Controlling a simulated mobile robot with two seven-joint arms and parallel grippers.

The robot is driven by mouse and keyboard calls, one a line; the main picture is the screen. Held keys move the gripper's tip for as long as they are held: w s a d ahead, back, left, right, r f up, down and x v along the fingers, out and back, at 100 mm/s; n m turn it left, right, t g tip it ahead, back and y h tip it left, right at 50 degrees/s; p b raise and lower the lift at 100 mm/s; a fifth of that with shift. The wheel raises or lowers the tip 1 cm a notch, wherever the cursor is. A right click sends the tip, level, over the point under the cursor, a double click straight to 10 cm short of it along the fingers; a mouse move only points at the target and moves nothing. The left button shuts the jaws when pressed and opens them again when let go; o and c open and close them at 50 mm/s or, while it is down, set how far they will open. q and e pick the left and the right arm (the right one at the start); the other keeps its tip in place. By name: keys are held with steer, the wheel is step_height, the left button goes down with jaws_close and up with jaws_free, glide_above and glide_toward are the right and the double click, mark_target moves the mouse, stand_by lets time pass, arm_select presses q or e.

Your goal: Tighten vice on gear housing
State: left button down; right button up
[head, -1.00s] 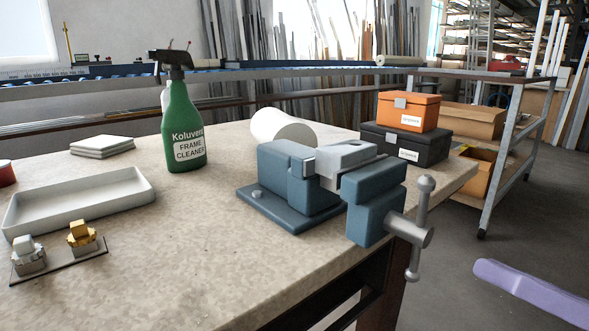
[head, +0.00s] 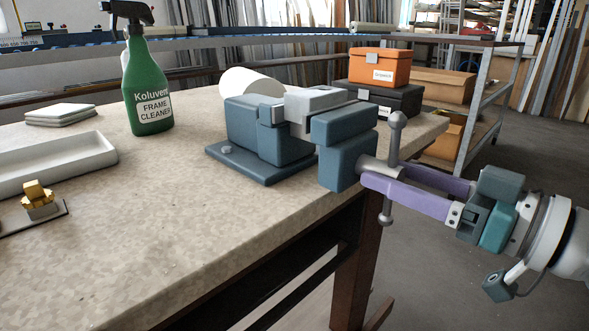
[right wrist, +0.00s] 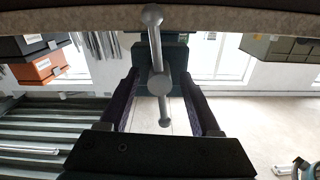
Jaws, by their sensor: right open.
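The blue vice (head: 262,145) stands on the bench near its right edge. A light grey block, seemingly the gear housing (head: 318,101), sits between its jaws; whether it is gripped tightly I cannot tell. The vice's grey T-handle (head: 395,135) sticks out past the bench edge, its bar close to upright. My right gripper (head: 382,173) is open, with its purple fingers on either side of the handle's hub. In the right wrist view, the handle (right wrist: 154,45) stands between the fingers, with gaps visible on both sides. My left gripper is not in view.
A green spray bottle (head: 147,80), a pale tray (head: 55,162), stacked white tiles (head: 61,115) and a white roll (head: 248,82) lie on the bench (head: 190,215). Orange (head: 386,68) and black (head: 385,97) boxes stand behind the vice. A shelf cart (head: 490,110) stands behind right.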

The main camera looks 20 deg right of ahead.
steer(key=shift+w, duration=0.25)
jaws_close()
stand_by(0.4)
steer(key=shift+a, duration=0.1)
stand_by(0.8)
